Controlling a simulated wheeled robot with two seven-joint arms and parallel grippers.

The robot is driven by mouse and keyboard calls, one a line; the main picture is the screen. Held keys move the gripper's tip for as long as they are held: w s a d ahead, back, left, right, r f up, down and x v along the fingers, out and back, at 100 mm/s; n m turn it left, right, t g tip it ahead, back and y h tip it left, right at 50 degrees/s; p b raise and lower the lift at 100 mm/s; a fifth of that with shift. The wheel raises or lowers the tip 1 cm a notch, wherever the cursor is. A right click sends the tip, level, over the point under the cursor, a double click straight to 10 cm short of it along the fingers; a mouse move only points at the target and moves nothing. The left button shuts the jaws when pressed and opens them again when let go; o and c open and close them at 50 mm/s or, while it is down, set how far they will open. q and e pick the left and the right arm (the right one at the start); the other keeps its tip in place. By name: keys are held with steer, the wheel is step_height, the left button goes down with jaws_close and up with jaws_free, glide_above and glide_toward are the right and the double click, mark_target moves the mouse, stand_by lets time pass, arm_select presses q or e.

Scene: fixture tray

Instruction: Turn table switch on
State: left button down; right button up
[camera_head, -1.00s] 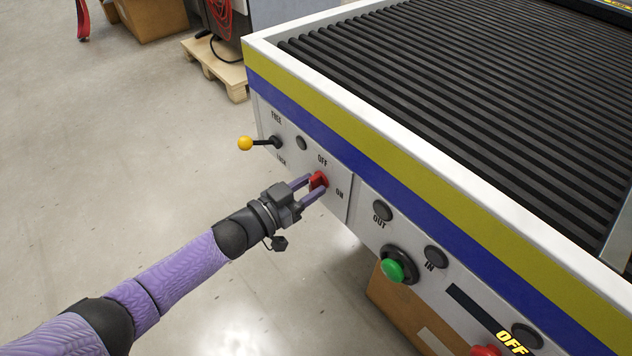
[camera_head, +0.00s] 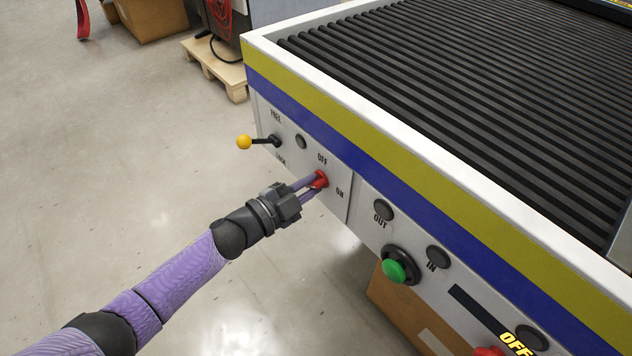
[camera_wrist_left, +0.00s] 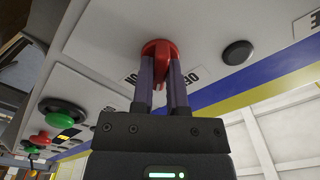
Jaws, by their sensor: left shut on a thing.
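The red rotary table switch (camera_head: 321,178) sits on the white side panel of the roller table, between the OFF and ON labels. My left gripper (camera_head: 314,183) is shut on its red knob, with one finger on each side. The switch also shows in the left wrist view (camera_wrist_left: 160,48), where the fingers (camera_wrist_left: 162,80) flank the knob close to the panel. The fingers hide part of the knob, so its exact setting is hard to read. My right gripper is not in view.
A lever with a yellow ball (camera_head: 244,142) sticks out left of the switch. A green button (camera_head: 394,271) and a red button (camera_head: 487,351) stand out to the right. A cardboard box (camera_head: 400,305) is under the table.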

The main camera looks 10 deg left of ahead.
arm_select(q)
steer(key=shift+m, duration=0.8)
steer(key=m, duration=0.1)
steer(key=m+b, duration=0.1)
steer(key=m, duration=0.1)
steer(key=shift+f+m, duration=0.2)
steer(key=shift+m, duration=0.1)
steer(key=shift+r+m, duration=0.15)
steer(key=shift+m, duration=0.95)
steer(key=c, duration=1)
jaws_free()
steer(key=o, duration=0.3)
